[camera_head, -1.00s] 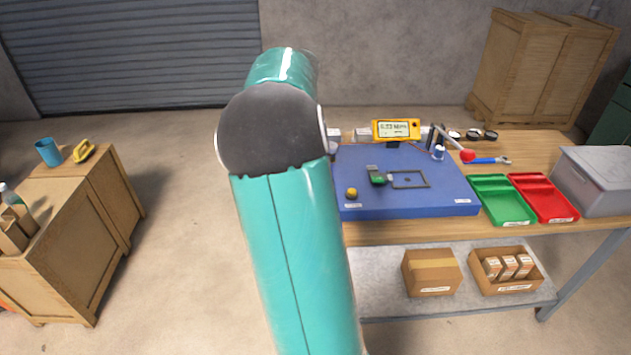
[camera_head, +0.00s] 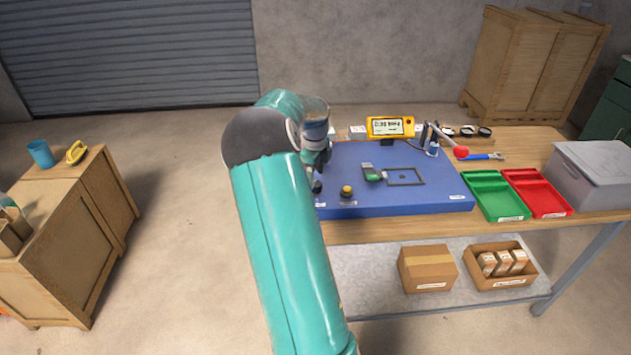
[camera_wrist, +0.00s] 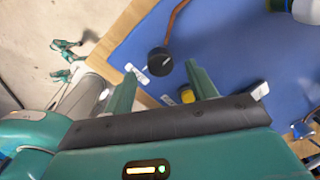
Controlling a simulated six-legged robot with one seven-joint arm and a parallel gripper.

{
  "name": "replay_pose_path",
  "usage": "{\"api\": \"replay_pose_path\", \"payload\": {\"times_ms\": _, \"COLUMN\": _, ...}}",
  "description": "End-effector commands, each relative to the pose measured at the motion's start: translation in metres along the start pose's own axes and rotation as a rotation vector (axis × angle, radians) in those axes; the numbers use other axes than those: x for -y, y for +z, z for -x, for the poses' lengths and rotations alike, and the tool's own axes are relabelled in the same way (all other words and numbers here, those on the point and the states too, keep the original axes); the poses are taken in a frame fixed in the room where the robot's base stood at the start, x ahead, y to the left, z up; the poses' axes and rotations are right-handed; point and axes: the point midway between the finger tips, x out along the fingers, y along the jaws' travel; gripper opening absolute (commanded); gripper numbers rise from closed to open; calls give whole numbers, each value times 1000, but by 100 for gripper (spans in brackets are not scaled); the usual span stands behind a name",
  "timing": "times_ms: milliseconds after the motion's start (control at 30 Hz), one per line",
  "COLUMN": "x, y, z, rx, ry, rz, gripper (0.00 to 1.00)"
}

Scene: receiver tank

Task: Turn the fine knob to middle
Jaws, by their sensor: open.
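A round black knob (camera_wrist: 160,62) with a white pointer line sits near the edge of the blue panel (camera_wrist: 235,45) in the wrist view. In the head view it is a small dark shape (camera_head: 317,186) at the panel's front left. I cannot read its label, so I cannot confirm it is the fine knob. A yellow knob (camera_head: 347,191) stands to its right, also in the wrist view (camera_wrist: 187,96). My gripper (camera_wrist: 162,68) is open and empty. In the wrist view its two fingers appear on either side of the black knob; I see no contact.
A yellow meter (camera_head: 391,127) stands behind the panel. A green part (camera_head: 371,173) and dark frame (camera_head: 405,177) lie on it. Green (camera_head: 497,197) and red (camera_head: 540,195) trays and a grey bin (camera_head: 600,178) are right. A brown curved line (camera_wrist: 176,22) runs by the knob.

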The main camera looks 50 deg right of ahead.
Motion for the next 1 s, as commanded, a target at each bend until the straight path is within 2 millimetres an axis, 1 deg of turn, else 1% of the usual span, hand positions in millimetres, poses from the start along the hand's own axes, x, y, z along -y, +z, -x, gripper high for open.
{"api": "replay_pose_path", "payload": {"times_ms": 33, "x": 0, "y": 0, "z": -9, "rx": -2, "ry": 2, "rz": -1, "gripper": 57}}
{"api": "replay_pose_path", "payload": {"times_ms": 100, "x": 0, "y": 0, "z": -18, "rx": -1, "ry": 1, "rz": 0, "gripper": 57}}
{"api": "replay_pose_path", "payload": {"times_ms": 200, "x": 0, "y": 0, "z": -27, "rx": 1, "ry": 1, "rz": 0, "gripper": 57}}
{"api": "replay_pose_path", "payload": {"times_ms": 300, "x": 0, "y": 0, "z": -31, "rx": 1, "ry": -1, "rz": 0, "gripper": 57}}
{"api": "replay_pose_path", "payload": {"times_ms": 533, "x": 0, "y": 0, "z": -31, "rx": 1, "ry": -1, "rz": 1, "gripper": 57}}
{"api": "replay_pose_path", "payload": {"times_ms": 567, "x": 0, "y": 0, "z": -31, "rx": 1, "ry": -1, "rz": 1, "gripper": 53}}
{"api": "replay_pose_path", "payload": {"times_ms": 700, "x": 0, "y": 0, "z": -31, "rx": 1, "ry": -1, "rz": 1, "gripper": 25}}
{"api": "replay_pose_path", "payload": {"times_ms": 767, "x": 0, "y": 0, "z": -31, "rx": 1, "ry": -1, "rz": 1, "gripper": 14}}
{"api": "replay_pose_path", "payload": {"times_ms": 800, "x": 0, "y": 0, "z": -31, "rx": 1, "ry": -1, "rz": 1, "gripper": 12}}
{"api": "replay_pose_path", "payload": {"times_ms": 1000, "x": 0, "y": 0, "z": -31, "rx": 1, "ry": -1, "rz": 11, "gripper": 12}}
